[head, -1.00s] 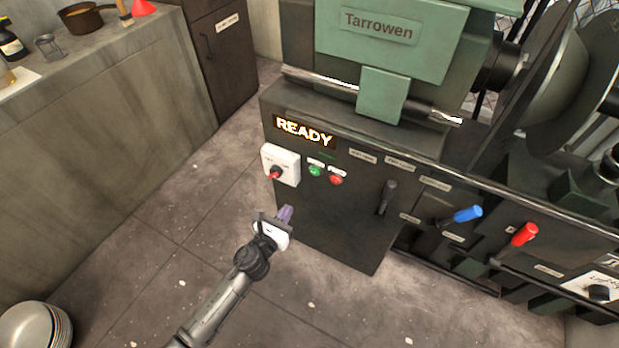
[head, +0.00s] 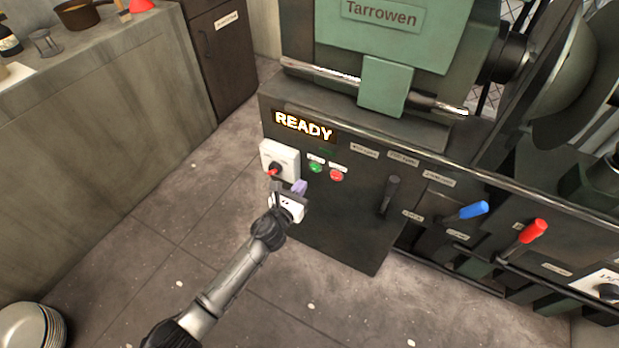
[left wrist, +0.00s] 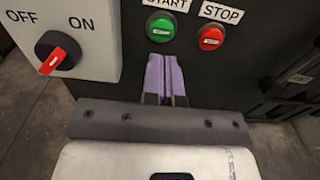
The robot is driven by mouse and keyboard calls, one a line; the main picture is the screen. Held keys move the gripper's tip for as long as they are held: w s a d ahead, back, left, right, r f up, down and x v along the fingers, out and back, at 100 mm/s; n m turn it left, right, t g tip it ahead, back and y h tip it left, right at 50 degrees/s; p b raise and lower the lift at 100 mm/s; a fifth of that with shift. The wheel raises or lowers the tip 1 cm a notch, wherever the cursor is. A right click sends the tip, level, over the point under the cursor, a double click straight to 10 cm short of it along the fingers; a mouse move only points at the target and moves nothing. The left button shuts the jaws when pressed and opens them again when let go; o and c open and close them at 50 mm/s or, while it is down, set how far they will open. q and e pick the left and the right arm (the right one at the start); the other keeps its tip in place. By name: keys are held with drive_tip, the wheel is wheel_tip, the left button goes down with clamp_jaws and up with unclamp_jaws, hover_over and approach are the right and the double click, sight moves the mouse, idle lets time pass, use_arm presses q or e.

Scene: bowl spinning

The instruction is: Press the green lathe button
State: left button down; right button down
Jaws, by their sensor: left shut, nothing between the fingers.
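The green START button (head: 315,167) sits on the dark front panel of the lathe (head: 340,225). It also shows large in the left wrist view (left wrist: 161,29), under a white START label. My left gripper (head: 300,187) is shut and empty, its purple fingers together. In the left wrist view the fingertips (left wrist: 164,58) are just below the green button; a small gap seems to show, but the depth is hard to tell. The red STOP button (left wrist: 211,38) is right of the green one. My right gripper is in neither view.
A white switch box (head: 280,160) with a red-tipped OFF/ON knob (left wrist: 52,62) is left of the buttons. A lit READY display (head: 303,126) is above. A black lever (head: 389,195), a blue handle (head: 473,211) and a red handle (head: 533,231) stand to the right.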

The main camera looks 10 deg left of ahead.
sight(313, 169)
use_arm(q)
drive_tip(key=b+x, duration=0.2)
drive_tip(key=x, duration=0.3)
drive_tip(key=shift+w, duration=0.35)
drive_tip(key=shift+d, duration=0.1)
